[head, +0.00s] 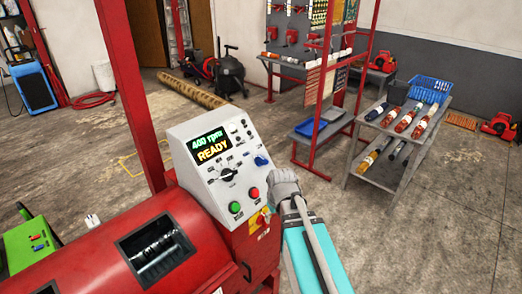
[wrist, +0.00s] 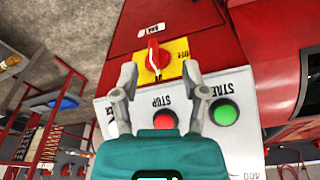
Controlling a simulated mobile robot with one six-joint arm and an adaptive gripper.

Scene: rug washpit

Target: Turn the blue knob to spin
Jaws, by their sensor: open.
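The blue knob (head: 261,160) sits at the upper right of the sloped white control panel (head: 207,139). It does not show clearly in the wrist view. My gripper (head: 284,183) is at the panel's right edge, below and right of the blue knob and apart from it. In the wrist view my gripper (wrist: 157,78) is open and empty, its fingers either side of a red rotary switch (wrist: 153,55) on a yellow plate. The red stop button (wrist: 165,119) and green start button (wrist: 224,112) are close by. The display (head: 210,145) reads "400 rpm READY".
A black pointer dial (head: 228,174) is left of the blue knob on the panel. The red drum machine (head: 95,262) fills the lower left. A red post (head: 128,85) stands behind it. A grey cart (head: 395,150) with bottles stands at right, with open floor before it.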

